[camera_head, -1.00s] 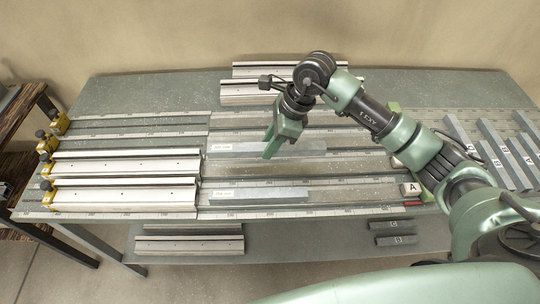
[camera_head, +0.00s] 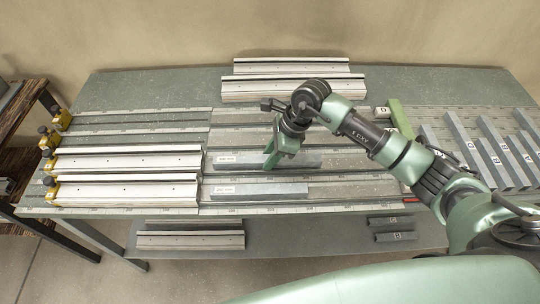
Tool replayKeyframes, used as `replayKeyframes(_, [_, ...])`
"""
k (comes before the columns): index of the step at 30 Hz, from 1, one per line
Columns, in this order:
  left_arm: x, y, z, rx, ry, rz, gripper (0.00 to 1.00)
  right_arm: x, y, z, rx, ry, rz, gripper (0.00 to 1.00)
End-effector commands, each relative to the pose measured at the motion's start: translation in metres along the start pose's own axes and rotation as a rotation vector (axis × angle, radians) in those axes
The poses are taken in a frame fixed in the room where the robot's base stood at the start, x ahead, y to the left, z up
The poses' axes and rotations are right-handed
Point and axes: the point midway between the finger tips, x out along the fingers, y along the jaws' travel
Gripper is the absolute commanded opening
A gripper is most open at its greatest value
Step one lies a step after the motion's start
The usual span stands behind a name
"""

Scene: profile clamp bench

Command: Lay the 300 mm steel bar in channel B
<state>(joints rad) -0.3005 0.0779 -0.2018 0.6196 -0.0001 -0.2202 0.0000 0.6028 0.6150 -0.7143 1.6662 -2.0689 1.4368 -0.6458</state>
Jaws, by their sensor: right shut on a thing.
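A grey steel bar (camera_head: 240,161) with a white label at its left end lies along the channels in the middle of the bench. My right gripper (camera_head: 270,165) is shut on it near its middle, fingers pointing down. Whether the bar rests on the channel floor or hangs just above it I cannot tell. A second grey bar (camera_head: 250,191) lies parallel, nearer the front edge. The print on both labels is too small to read. A plate marked D (camera_head: 382,112) marks the back channel; my right arm hides the plates of the middle channels. My left gripper is not in view.
Two pale profiles (camera_head: 125,191) (camera_head: 125,161) lie left of the bars, against yellow stops (camera_head: 51,191). More profiles (camera_head: 293,89) lie at the back. Several loose grey bars (camera_head: 487,160) lie at the right. A shelf below holds short dark pieces (camera_head: 393,237).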

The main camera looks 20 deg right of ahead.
Motion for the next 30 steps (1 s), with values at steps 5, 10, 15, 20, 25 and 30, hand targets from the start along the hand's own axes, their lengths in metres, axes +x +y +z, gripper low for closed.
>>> replayKeyframes(5, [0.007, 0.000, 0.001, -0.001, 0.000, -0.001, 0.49, 0.007, 0.000, -0.003, 0.000, 0.002, 0.000, 0.00])
replayKeyframes(10, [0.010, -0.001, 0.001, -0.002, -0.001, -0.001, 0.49, 0.011, 0.002, -0.006, 0.001, 0.005, 0.004, 0.00])
replayKeyframes(15, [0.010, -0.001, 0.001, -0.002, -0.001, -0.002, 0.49, 0.014, 0.004, -0.008, 0.003, 0.012, 0.010, 0.49])
replayKeyframes(20, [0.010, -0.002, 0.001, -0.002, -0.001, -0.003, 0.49, 0.014, 0.004, -0.008, 0.004, 0.012, 0.013, 0.49])
replayKeyframes(25, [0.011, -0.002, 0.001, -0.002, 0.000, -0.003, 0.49, 0.015, 0.004, -0.009, 0.004, 0.013, 0.014, 0.49])
replayKeyframes(30, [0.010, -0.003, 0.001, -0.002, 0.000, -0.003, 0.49, 0.014, 0.005, -0.008, 0.004, 0.013, 0.016, 0.49])
